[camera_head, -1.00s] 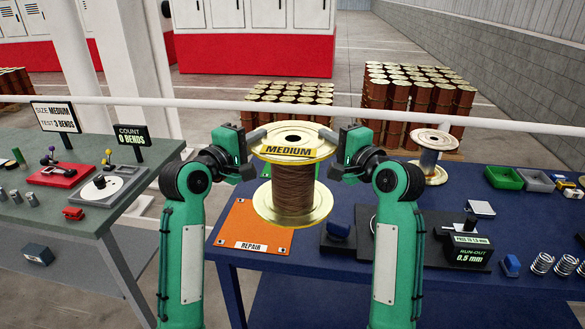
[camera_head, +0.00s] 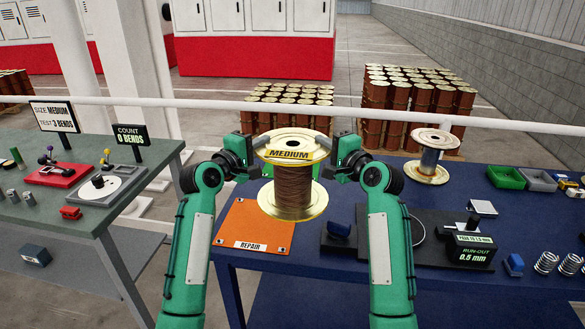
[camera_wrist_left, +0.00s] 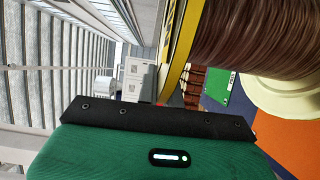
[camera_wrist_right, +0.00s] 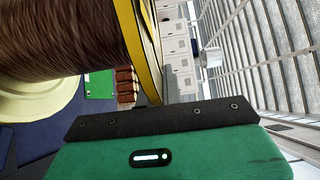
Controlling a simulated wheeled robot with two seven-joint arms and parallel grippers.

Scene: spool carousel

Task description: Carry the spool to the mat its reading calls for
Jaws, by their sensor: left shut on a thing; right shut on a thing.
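The spool (camera_head: 293,183), brown wire between gold flanges with a yellow MEDIUM label, is upright between my grippers. My left gripper (camera_head: 257,140) is shut on its upper flange at the left; my right gripper (camera_head: 328,141) is shut at the right. Its lower flange overlaps the right edge of the orange REPAIR mat (camera_head: 247,225) in the head view; I cannot tell its height above the table. A green mat shows behind the spool in the left wrist view (camera_wrist_left: 222,92) and the right wrist view (camera_wrist_right: 99,85). The run-out gauge display (camera_head: 474,252) reads 0.5 mm.
The blue table (camera_head: 305,258) also bears another spool (camera_head: 430,155), a green bin (camera_head: 506,177) and small parts at the right. A grey-green bench (camera_head: 90,225) stands left, with a size sign (camera_head: 55,116) reading MEDIUM, TEST 3 BENDS and a count sign (camera_head: 131,135) reading 0 BENDS.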

